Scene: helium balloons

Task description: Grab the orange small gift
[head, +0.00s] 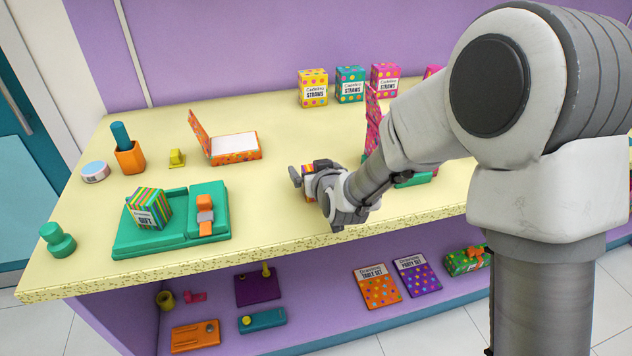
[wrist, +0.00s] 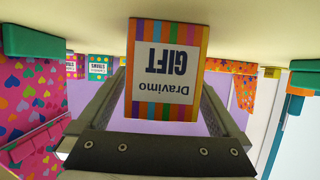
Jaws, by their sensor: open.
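The small gift with orange, yellow and purple stripes (head: 308,184) stands on the cream counter, partly hidden by my gripper (head: 311,173) in the head view. In the wrist view, which is upside down, the gift's white label (wrist: 166,72) faces the camera. My gripper (wrist: 163,88) is open, with one finger on each side of the gift. I cannot tell whether either finger touches it. A second gift box with green and yellow stripes (head: 150,208) stands on a teal tray (head: 150,240) to the left.
An open orange box (head: 234,152), an orange cup (head: 130,158) and a yellow tape dispenser (head: 177,158) stand on the counter at left. Straw boxes (head: 313,88) stand at the back. A pink patterned box (head: 372,132) is close behind my arm.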

